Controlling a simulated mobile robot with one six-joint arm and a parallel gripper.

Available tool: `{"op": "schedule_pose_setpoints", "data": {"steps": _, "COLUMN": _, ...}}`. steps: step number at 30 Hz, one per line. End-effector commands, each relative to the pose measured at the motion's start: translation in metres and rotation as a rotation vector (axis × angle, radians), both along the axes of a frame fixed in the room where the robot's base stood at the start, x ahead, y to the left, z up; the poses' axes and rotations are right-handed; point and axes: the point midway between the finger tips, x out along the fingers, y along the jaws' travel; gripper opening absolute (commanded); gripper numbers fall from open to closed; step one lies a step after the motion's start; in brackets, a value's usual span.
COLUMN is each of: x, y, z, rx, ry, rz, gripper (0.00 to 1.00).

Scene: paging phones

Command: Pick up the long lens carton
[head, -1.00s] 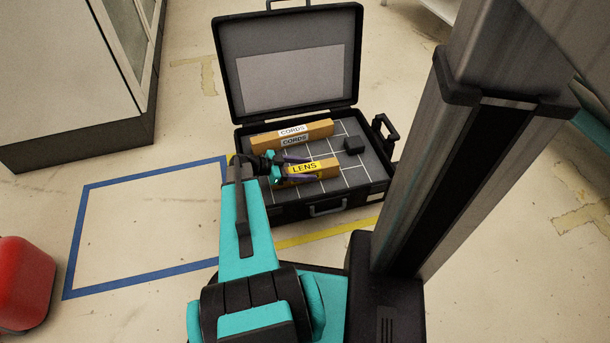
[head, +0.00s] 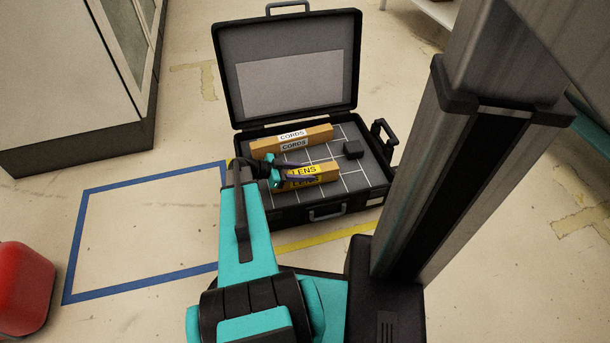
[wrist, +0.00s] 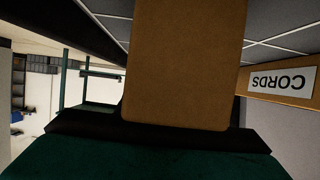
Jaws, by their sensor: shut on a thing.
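The long lens carton (head: 328,172) is an orange-brown box with a yellow LENS label, at the front of the open case (head: 290,211) in the head view. My gripper (head: 300,172) is shut on it, with the dark fingers along its sides. In the wrist view the carton (wrist: 185,65) fills the middle as a plain brown face close to the camera. Its front label now shows below the top one in the head view. I cannot tell for sure how far it is off the case floor.
A similar CORDS carton (head: 318,134) lies behind, along the back of the case; it also shows in the wrist view (wrist: 285,82). The raised lid (head: 290,40) stands behind. A blue-taped floor area (head: 145,225) at left is empty.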

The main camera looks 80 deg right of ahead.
Motion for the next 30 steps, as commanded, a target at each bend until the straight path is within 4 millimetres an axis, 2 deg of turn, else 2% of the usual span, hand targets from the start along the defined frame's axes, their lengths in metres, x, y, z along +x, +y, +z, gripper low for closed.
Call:
{"op": "schedule_pose_setpoints", "data": {"steps": 6, "x": 0.000, "y": 0.000, "z": 0.032, "rx": -0.003, "ry": 0.000, "rz": 0.000, "gripper": 0.05}}
{"op": "schedule_pose_setpoints", "data": {"steps": 30, "x": -0.090, "y": 0.095, "z": 0.042, "rx": 0.000, "ry": 0.002, "rz": -0.001, "gripper": 0.05}}
